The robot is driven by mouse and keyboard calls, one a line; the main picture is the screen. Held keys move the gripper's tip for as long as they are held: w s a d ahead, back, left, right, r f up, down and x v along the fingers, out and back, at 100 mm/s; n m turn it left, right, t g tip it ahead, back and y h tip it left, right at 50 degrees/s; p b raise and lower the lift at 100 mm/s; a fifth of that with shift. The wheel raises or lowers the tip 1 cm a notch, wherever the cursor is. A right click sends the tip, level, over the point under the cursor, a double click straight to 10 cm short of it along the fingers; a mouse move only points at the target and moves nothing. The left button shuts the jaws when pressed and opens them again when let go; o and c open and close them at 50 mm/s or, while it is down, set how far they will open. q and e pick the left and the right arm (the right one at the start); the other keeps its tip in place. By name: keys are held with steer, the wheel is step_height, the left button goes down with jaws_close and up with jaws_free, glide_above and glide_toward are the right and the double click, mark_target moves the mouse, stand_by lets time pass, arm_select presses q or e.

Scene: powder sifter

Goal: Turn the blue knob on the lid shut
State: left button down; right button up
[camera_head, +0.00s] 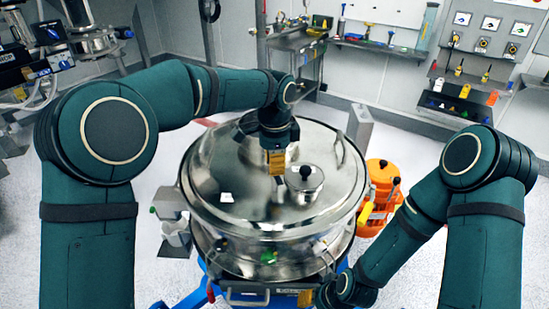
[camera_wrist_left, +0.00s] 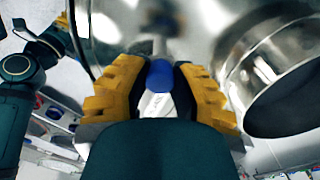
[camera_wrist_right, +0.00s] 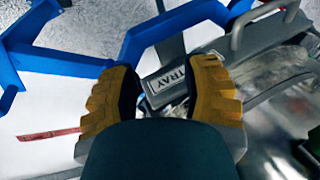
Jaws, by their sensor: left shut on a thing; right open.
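The powder sifter's round metal lid (camera_head: 235,190) fills the middle of the head view. My left gripper (camera_head: 277,165) points down over the lid, left of the small capped port. In the left wrist view the blue knob (camera_wrist_left: 160,74) sits between the two yellow fingertips of my left gripper (camera_wrist_left: 158,80), which are shut on it. In the head view the knob is hidden behind the gripper. My right gripper (camera_wrist_right: 160,85) is open and empty; in the right wrist view it is near a grey tray label (camera_wrist_right: 165,84) at the sifter's lower front.
A small metal port (camera_head: 304,184) with a black knob stands on the lid. An orange device (camera_head: 383,185) is on the floor to the right. A blue frame (camera_wrist_right: 160,30) lies under the sifter. A metal table (camera_head: 300,40) and tool racks line the back wall.

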arm_select(q)
steer(key=n+p, duration=0.1)
steer(key=n, duration=0.2)
steer(key=shift+n, duration=0.4)
steer(key=n+p, duration=0.1)
steer(key=n, duration=0.2)
steer(key=shift+n, duration=0.3)
steer(key=n+p, duration=0.1)
steer(key=n, duration=0.5)
steer(key=shift+n, duration=0.3)
steer(key=c, duration=0.7)
jaws_free()
steer(key=shift+c, duration=0.2)
steer(key=shift+r, duration=0.1)
